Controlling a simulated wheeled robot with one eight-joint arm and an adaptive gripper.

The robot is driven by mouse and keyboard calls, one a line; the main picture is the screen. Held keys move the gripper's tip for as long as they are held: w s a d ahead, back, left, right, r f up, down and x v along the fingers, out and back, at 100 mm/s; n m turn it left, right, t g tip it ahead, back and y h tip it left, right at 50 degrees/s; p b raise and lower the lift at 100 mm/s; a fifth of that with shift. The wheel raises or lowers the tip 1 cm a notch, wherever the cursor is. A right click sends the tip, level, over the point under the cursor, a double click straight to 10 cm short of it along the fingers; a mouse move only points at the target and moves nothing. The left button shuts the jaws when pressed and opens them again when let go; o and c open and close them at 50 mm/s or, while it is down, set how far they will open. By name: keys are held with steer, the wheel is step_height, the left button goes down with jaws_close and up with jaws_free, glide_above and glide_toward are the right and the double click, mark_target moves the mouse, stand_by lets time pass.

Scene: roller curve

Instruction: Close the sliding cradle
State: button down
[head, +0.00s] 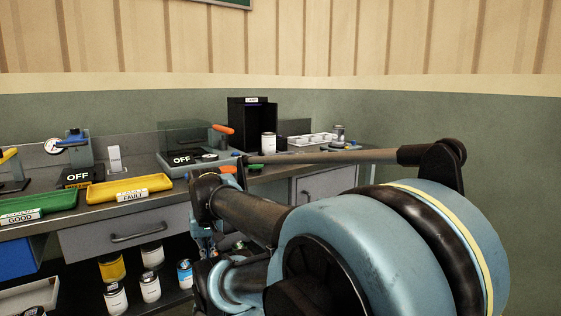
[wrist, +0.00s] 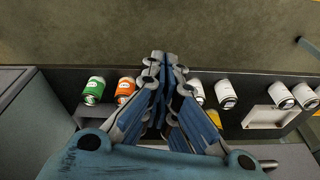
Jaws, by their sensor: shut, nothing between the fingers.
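I cannot pick out the sliding cradle for certain. A tester with a clear cover, an OFF display and an orange handle (head: 190,150) stands on the counter, left of the black booth; whether the cradle is part of it I cannot tell. My gripper (wrist: 164,58) is shut and empty in the wrist view, pointing down in front of the counter, over the lower shelf with cans. In the head view my arm fills the lower right and hides part of the counter.
A yellow FAULT tray (head: 130,188) and a green GOOD tray (head: 40,206) sit on the counter. A black booth (head: 248,125), a white can (head: 268,144) and a white tray (head: 312,140) stand at the back. A drawer handle (head: 137,235) juts from the front. Floor (wrist: 220,30) is clear.

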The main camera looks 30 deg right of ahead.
steer(key=w+d+r+m+t, duration=0.2)
steer(key=w+d+r+m, duration=1.2)
steer(key=m, duration=0.4)
steer(key=w+d+r+m+t+h, duration=0.1)
steer(key=w+d+r+m+t, duration=0.3)
steer(key=d+m, duration=0.75)
steer(key=w+d+r+m+g, duration=0.15)
steer(key=d+r+m, duration=0.45)
steer(key=d, duration=1.1)
steer(key=shift+t, duration=0.45)
steer(key=x, duration=0.8)
steer(key=shift+w+a+f, duration=0.1)
steer(key=shift+w+a, duration=0.05)
steer(key=w, duration=0.1)
steer(key=w+f, duration=0.1)
steer(key=w, duration=0.1)
steer(key=shift+w+d+f, duration=0.1)
steer(key=shift+w+d, duration=0.15)
steer(key=shift+w, duration=0.3)
steer(key=shift+w+d, duration=0.1)
